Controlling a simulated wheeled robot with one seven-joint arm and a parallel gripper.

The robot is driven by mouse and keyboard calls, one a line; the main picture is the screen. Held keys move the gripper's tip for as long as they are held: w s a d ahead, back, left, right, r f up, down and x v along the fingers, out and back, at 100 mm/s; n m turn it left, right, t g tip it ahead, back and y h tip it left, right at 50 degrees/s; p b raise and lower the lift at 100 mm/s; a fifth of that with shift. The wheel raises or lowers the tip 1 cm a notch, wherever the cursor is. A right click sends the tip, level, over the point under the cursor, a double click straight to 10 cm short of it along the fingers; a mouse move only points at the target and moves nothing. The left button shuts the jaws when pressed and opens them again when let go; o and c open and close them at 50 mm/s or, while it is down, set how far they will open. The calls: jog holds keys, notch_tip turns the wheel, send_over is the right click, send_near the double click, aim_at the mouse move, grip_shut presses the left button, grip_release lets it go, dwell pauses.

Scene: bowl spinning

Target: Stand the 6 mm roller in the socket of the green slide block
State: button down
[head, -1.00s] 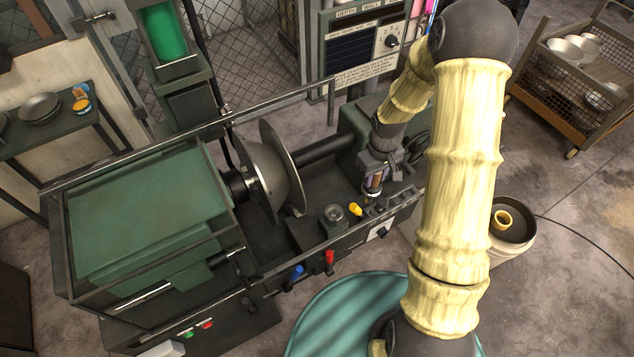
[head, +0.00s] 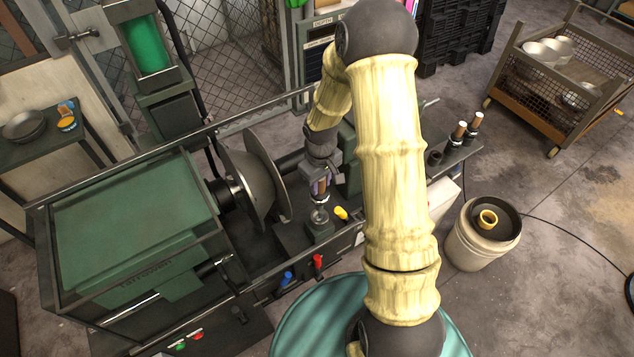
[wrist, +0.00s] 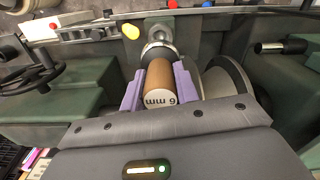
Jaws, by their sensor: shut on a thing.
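My gripper (head: 320,184) is shut on the 6 mm roller (head: 320,197). In the wrist view the purple fingers of my gripper (wrist: 160,88) clasp the brown handle of the roller (wrist: 159,82), with its "6 mm" end towards the camera. The roller looks roughly upright in the head view. The green slide block (head: 319,232) is directly below it, with the round socket near the roller's lower metal end. I cannot tell whether that end is in the socket or just above it.
The metal bowl (head: 253,178) on the lathe is close at the left. A yellow knob (head: 341,213) sits right beside the block, with red (head: 317,261) and blue (head: 286,278) levers in front. More rollers (head: 460,131) stand on a rack at the right, above a bucket (head: 470,246).

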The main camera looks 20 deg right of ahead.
aim_at(320, 199)
jog(key=shift+f, duration=0.1)
jog(key=shift+w+f+b, duration=0.1)
jog(key=shift+f+b, duration=2.6)
jog(key=shift+f, duration=0.85)
jog(key=shift+f+b, duration=0.4)
jog(key=shift+f, duration=0.05)
jog(key=c, duration=1)
grip_release()
jog(key=shift+o, duration=0.2)
